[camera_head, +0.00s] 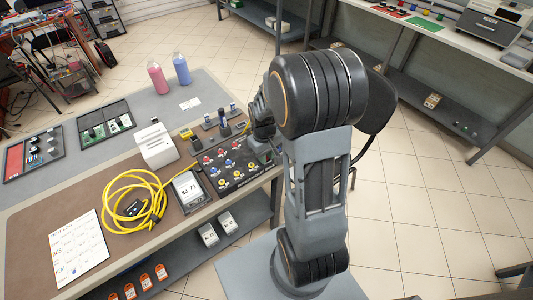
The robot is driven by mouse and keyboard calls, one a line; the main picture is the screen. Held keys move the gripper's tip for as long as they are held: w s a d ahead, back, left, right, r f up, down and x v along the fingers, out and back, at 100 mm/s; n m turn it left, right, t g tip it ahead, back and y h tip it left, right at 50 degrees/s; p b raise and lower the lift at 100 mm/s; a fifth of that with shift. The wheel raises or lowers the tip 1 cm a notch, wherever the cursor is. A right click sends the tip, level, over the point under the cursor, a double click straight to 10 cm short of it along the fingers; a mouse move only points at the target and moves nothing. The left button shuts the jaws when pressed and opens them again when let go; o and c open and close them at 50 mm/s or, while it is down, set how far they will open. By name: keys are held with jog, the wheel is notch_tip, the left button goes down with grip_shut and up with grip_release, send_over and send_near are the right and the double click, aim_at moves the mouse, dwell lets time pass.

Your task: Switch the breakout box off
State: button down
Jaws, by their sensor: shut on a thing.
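A black panel box (229,173) with rows of red, blue and yellow fittings lies at the workbench's right end. It looks like the breakout box, but I cannot read its label. My gripper (264,150) points down at the box's far right corner. It is small in view and partly hidden by my own arm. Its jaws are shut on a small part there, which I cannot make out. I cannot see a switch or its position.
A grey device marked No. 73 (188,191) and a coiled yellow cable (118,207) lie left of the box. A white box (156,145) and a row of small dark blocks (209,122) stand behind. Pink (157,78) and blue (181,69) bottles stand at the back.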

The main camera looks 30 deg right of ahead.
jog(key=shift+w+r+g+p, duration=0.1)
jog(key=shift+w+g+p, duration=0.15)
jog(key=shift+g+p, duration=0.7)
jog(key=c, duration=1)
grip_release()
jog(key=shift+o, duration=0.2)
jog(key=shift+r, duration=0.1)
jog(key=v, duration=1.3)
jog(key=shift+w+a+r, duration=0.25)
jog(key=shift+r, duration=0.05)
jog(key=s+a+r+t, duration=0.2)
jog(key=s+a+t, duration=0.1)
jog(key=s, duration=0.3)
jog(key=s+a+r+m+t, duration=0.1)
jog(key=s+a+r+t, duration=0.1)
jog(key=s, duration=0.4)
jog(key=a+t, duration=0.1)
jog(key=a, duration=0.1)
jog(key=shift+s+a, duration=0.35)
jog(key=shift+s, duration=0.05)
